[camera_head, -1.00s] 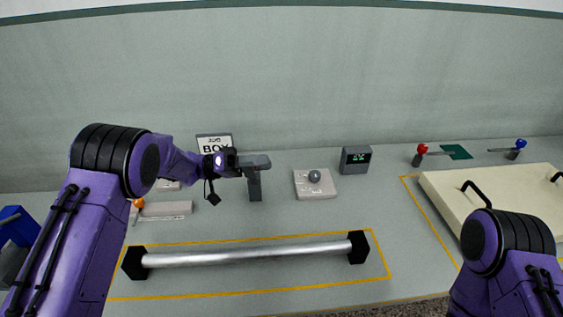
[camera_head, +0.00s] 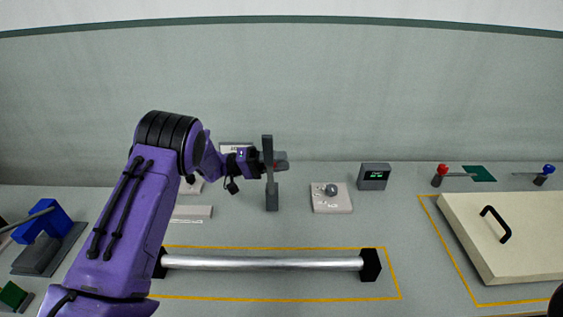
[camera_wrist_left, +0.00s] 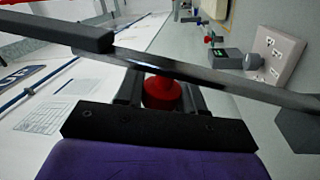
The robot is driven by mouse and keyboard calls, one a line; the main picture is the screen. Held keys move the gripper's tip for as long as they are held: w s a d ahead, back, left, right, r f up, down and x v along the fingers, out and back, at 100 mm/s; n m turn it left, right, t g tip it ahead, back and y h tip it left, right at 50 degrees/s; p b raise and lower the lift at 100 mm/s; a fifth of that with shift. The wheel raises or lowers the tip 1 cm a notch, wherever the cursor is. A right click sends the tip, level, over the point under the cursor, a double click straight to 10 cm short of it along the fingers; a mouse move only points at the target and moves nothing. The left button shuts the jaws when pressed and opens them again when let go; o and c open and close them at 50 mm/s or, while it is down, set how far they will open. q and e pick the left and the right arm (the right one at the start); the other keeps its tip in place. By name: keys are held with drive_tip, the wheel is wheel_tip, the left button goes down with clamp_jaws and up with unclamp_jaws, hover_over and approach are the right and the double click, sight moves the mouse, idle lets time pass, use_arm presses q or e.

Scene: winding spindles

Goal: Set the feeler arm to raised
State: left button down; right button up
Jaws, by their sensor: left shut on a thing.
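The feeler arm (camera_head: 267,148) is a dark grey bar standing nearly upright at the top of a grey post (camera_head: 271,196) on the bench. In the left wrist view the dark bar (camera_wrist_left: 230,77) runs across the picture, with a red knob (camera_wrist_left: 162,92) in front of it. My left gripper (camera_head: 275,164) reaches in from the left at the bar. Its fingers (camera_wrist_left: 162,97) are shut on the red knob, one on each side. In the head view the gripper hides most of the knob.
A metal roller (camera_head: 265,263) with black ends lies in front, inside a yellow outline. A pale plate with a grey knob (camera_head: 331,190) and a display box (camera_head: 375,176) stand to the right. A cream panel (camera_head: 480,250) with a black handle lies farther right. Blue equipment (camera_head: 45,222) stands left.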

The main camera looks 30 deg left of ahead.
use_arm(q)
drive_tip(key=c, duration=0.8)
unclamp_jaws()
drive_tip(key=shift+a, duration=0.1)
drive_tip(key=shift+s+a+f, duration=0.15)
drive_tip(key=shift+a, duration=0.15)
drive_tip(key=b+v, duration=0.4)
drive_tip(key=v, duration=0.5)
drive_tip(key=shift+s+a, duration=0.25)
drive_tip(key=shift+a, duration=0.1)
drive_tip(key=shift+f, duration=0.1)
